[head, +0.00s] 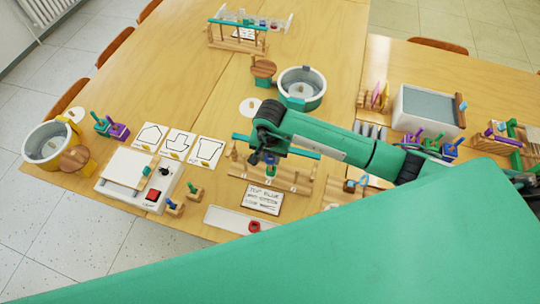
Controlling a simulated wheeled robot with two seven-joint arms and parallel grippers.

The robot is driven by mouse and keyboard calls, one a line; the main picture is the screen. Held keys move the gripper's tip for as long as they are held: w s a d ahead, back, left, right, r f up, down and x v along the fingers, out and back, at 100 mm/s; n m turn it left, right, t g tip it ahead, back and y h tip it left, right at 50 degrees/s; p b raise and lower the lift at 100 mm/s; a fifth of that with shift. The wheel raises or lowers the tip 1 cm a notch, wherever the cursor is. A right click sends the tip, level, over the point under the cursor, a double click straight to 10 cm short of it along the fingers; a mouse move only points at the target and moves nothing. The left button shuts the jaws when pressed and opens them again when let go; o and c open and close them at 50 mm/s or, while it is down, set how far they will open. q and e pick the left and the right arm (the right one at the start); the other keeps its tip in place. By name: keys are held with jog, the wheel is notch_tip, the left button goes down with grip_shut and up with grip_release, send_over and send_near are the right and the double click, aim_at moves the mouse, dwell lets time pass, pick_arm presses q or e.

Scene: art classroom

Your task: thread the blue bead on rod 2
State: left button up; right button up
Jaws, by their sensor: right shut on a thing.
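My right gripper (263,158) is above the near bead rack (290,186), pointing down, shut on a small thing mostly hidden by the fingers. A bit of blue shows at the fingertips, which fits the blue bead. The wooden rack has a teal top bar and several upright rods. The gripper and arm cover part of it, so I cannot tell which rod is below the fingers or whether the bead touches one. A printed card (262,200) in front of the rack has "TOP BLUE" on its first line. My left gripper is not in view.
A white box with a red button (152,195) and shape cards (180,143) are to the left. A grey-teal pot (303,88) stands behind. Another bead rack (237,37) is farther back.

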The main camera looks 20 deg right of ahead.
jog(key=shift+f+b, duration=0.1)
jog(key=shift+b, duration=0.25)
dwell(0.7)
jog(key=shift+f, duration=0.1)
jog(key=shift+f+b, duration=0.35)
jog(key=shift+b, duration=0.3)
jog(key=shift+b, duration=0.35)
dwell(0.9)
jog(key=shift+f, duration=0.1)
jog(key=shift+f+b, duration=0.45)
jog(key=shift+b, duration=0.35)
jog(key=shift+b, duration=0.35)
dwell(0.7)
jog(key=shift+f+b, duration=0.5)
jog(key=shift+b, duration=0.2)
dwell(0.4)
